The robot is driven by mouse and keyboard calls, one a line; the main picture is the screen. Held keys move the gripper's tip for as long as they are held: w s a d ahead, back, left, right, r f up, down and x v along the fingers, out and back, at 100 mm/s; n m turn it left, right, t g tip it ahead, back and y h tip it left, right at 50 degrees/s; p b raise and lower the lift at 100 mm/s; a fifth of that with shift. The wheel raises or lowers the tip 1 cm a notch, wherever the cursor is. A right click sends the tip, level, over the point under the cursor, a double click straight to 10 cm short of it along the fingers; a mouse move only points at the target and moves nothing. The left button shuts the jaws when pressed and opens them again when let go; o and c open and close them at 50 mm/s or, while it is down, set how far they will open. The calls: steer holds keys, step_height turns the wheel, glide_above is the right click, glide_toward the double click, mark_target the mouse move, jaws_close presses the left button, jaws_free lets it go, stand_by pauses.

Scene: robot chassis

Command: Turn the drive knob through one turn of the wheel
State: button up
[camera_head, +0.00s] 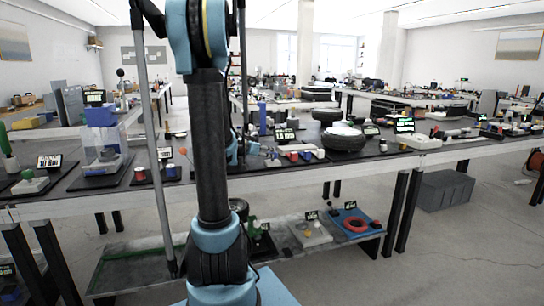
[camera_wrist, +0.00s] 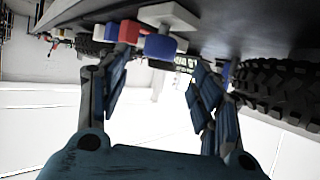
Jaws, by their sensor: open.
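A large black tyre-like wheel (camera_head: 342,138) lies on the long dark table (camera_head: 100,197). In the wrist view a knobbly black tyre (camera_wrist: 275,85) shows at the right edge. Small blue (camera_wrist: 160,47) and red (camera_wrist: 129,31) blocks or knobs stand beside a white piece (camera_wrist: 168,15); in the head view similar red and blue pieces (camera_head: 293,156) sit left of the wheel. I cannot tell which piece is the drive knob. My gripper (camera_wrist: 157,68) is open and empty, its fingers apart below the blue piece in the picture. In the head view my arm hides most of it.
A blue and clear device (camera_head: 102,140) stands on the table at left. A white box (camera_head: 420,141) stands right of the wheel.

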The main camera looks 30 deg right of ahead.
steer(key=shift+x, duration=4.4)
steer(key=shift+f, duration=0.1)
steer(key=c, duration=1.1)
